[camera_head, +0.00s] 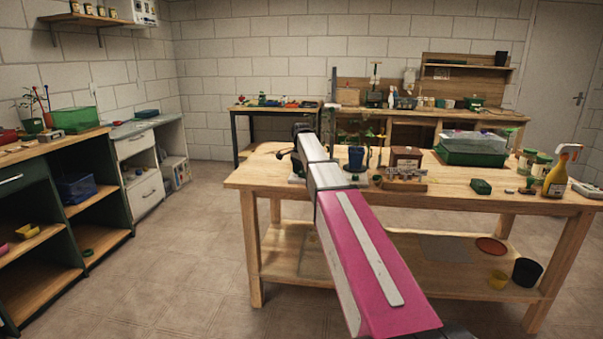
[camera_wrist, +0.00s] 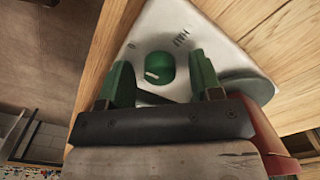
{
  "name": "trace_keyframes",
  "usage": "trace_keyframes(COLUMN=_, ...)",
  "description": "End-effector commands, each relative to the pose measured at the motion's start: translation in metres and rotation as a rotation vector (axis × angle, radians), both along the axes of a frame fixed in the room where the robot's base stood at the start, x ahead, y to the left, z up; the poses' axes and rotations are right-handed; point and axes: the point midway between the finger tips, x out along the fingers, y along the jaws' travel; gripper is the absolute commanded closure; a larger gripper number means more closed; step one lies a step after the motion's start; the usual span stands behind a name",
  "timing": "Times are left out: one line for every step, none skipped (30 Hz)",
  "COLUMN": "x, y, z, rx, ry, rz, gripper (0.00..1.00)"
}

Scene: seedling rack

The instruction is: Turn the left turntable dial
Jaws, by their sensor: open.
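The dial (camera_wrist: 159,67) is a round green knob with a white pointer mark. It sits on a pale grey panel (camera_wrist: 196,35) with small dark markings, seen in the wrist view. My gripper (camera_wrist: 162,80) is open, with one green finger to the left of the dial and one to the right. I cannot tell whether either finger touches it. In the head view my arm reaches over the wooden table and hides most of the turntable; whether this dial is the left one does not show.
The wooden table (camera_head: 470,190) holds a blue pot (camera_head: 356,158), a brown box (camera_head: 406,158), a green tray with a clear lid (camera_head: 472,149) and a yellow spray bottle (camera_head: 556,178) to the right of my arm. Open floor (camera_head: 185,245) lies to the left.

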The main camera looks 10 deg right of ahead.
Motion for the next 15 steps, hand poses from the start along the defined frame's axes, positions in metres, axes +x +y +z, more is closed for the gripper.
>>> trace_keyframes(x=0.0000, y=0.0000, z=-0.0002, rx=0.000, ry=0.000, rz=0.000, gripper=0.41)
trace_keyframes(x=0.0001, y=0.0000, z=-0.0001, rx=0.000, ry=0.000, rz=0.000, gripper=0.41)
trace_keyframes(x=0.0000, y=0.0000, z=0.0000, rx=0.000, ry=0.000, rz=0.000, gripper=0.41)
trace_keyframes(x=0.0000, y=0.0000, z=0.0000, rx=0.000, ry=0.000, rz=0.000, gripper=0.41)
trace_keyframes(x=0.0000, y=0.0000, z=0.0001, rx=0.000, ry=0.000, rz=0.000, gripper=0.41)
trace_keyframes(x=0.0001, y=0.0000, z=0.0001, rx=0.000, ry=0.000, rz=0.000, gripper=0.44)
trace_keyframes(x=0.0001, y=0.0000, z=0.0002, rx=0.000, ry=0.000, rz=0.000, gripper=0.54)
trace_keyframes(x=0.0001, y=0.0000, z=0.0002, rx=0.000, ry=0.000, rz=0.000, gripper=0.64)
trace_keyframes(x=0.0001, y=0.0000, z=0.0002, rx=0.000, ry=0.000, rz=0.000, gripper=0.77)
trace_keyframes(x=0.0000, y=-0.0001, z=0.0002, rx=0.000, ry=0.000, rz=0.000, gripper=0.87)
trace_keyframes(x=0.0000, y=-0.0001, z=0.0003, rx=0.000, ry=0.000, rz=0.000, gripper=0.91)
trace_keyframes(x=0.0000, y=-0.0001, z=0.0003, rx=0.000, ry=0.000, rz=0.000, gripper=0.90)
trace_keyframes(x=0.0000, y=-0.0001, z=0.0003, rx=0.000, ry=0.000, rz=0.000, gripper=0.90)
trace_keyframes(x=0.0000, y=0.0000, z=0.0003, rx=0.000, ry=0.000, rz=0.000, gripper=0.90)
trace_keyframes(x=0.0000, y=0.0000, z=0.0003, rx=0.000, ry=0.000, rz=0.001, gripper=0.90)
